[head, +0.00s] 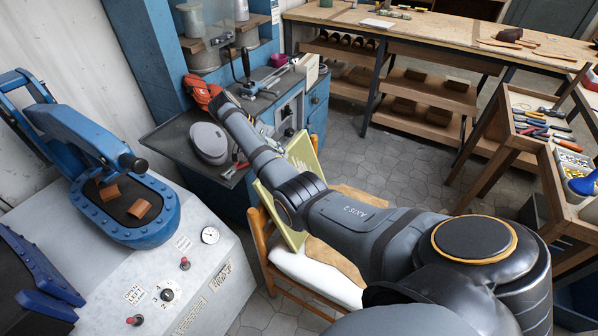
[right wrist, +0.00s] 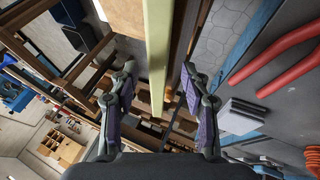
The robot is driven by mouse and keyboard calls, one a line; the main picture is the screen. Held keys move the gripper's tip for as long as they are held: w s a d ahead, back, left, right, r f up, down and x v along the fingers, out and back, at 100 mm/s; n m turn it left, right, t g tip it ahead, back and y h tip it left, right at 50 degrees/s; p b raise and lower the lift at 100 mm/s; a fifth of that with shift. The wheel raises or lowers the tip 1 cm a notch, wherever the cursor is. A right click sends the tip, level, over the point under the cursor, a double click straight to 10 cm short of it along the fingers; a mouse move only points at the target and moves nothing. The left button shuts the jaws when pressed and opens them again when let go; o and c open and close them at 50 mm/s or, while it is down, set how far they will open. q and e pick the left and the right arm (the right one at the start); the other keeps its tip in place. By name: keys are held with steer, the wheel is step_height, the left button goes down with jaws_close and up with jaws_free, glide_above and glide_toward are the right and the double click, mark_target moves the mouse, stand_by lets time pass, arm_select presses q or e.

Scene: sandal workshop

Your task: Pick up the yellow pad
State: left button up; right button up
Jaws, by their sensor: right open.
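The yellow pad (head: 301,158) is a flat pale yellow-green slab. In the head view it stands tilted on the wooden chair (head: 262,240), partly hidden behind my right arm. In the right wrist view the pad (right wrist: 158,45) shows edge-on as a long narrow strip, lying in the picture between the two fingers. My right gripper (right wrist: 159,75) is open, with a gap on each side of the strip, and I see no contact. How deep the pad sits between the fingers I cannot tell. The head view does not show these fingers clearly. My left gripper is in neither view.
A blue press (head: 150,225) stands at the left. Behind the chair is a dark bench top (head: 165,140) with a grey oval object (head: 209,143) and red-handled pliers (head: 236,168). A long wooden workbench (head: 440,30) is at the back. A tool rack (head: 525,150) stands right; tiled floor lies between.

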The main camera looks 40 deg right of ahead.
steer(key=shift+s+d+f+p, duration=0.35)
steer(key=shift+d+f+p, duration=0.05)
steer(key=shift+d+f, duration=0.2)
steer(key=x, duration=0.2)
steer(key=shift+d+f, duration=0.15)
steer(key=shift+f, duration=0.2)
steer(key=shift+d+f, duration=0.15)
steer(key=shift+f, duration=0.1)
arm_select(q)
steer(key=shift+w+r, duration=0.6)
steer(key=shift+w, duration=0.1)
arm_select(e)
steer(key=shift+f, duration=0.2)
jaws_close()
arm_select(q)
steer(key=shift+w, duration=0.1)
